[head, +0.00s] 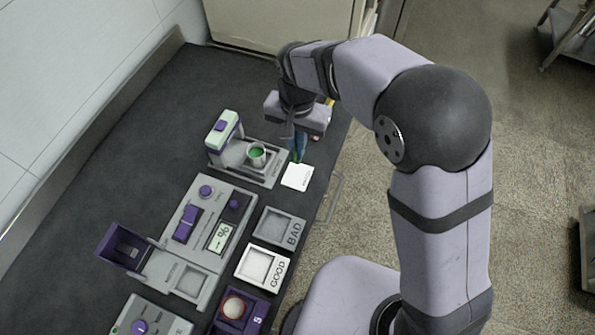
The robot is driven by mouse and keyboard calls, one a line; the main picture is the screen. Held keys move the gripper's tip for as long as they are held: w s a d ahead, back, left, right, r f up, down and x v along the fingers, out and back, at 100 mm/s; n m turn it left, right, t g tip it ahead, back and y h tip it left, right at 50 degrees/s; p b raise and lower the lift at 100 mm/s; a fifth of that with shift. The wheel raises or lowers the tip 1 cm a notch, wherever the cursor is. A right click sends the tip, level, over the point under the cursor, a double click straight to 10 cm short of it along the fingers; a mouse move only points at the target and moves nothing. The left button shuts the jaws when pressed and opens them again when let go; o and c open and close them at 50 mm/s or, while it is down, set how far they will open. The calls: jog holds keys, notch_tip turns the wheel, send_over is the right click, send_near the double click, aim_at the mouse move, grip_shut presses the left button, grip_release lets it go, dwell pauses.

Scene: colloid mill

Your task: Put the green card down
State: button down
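My gripper (298,138) points down over the right edge of the dark bench, near its far end. A thin green piece, seen almost edge-on, shows at its fingertips; I take it for the green card (296,157). The fingers appear shut on it, though they are small and partly hidden by the gripper body. A white square pad with small lettering (297,177) lies just below the card in the picture. I cannot tell whether the card touches the pad.
Nearer are a control panel (210,225), the BAD tray (279,227), the GOOD tray (263,268) and a purple holder (240,308). The bench's left side (130,165) is clear.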

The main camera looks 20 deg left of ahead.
jog(key=shift+f+p, duration=1.1)
jog(key=shift+f, duration=3.75)
jog(key=shift+f, duration=0.15)
jog(key=c, duration=2)
grip_release()
notch_tip(320, 180, up, 12)
jog(key=b, duration=0.3)
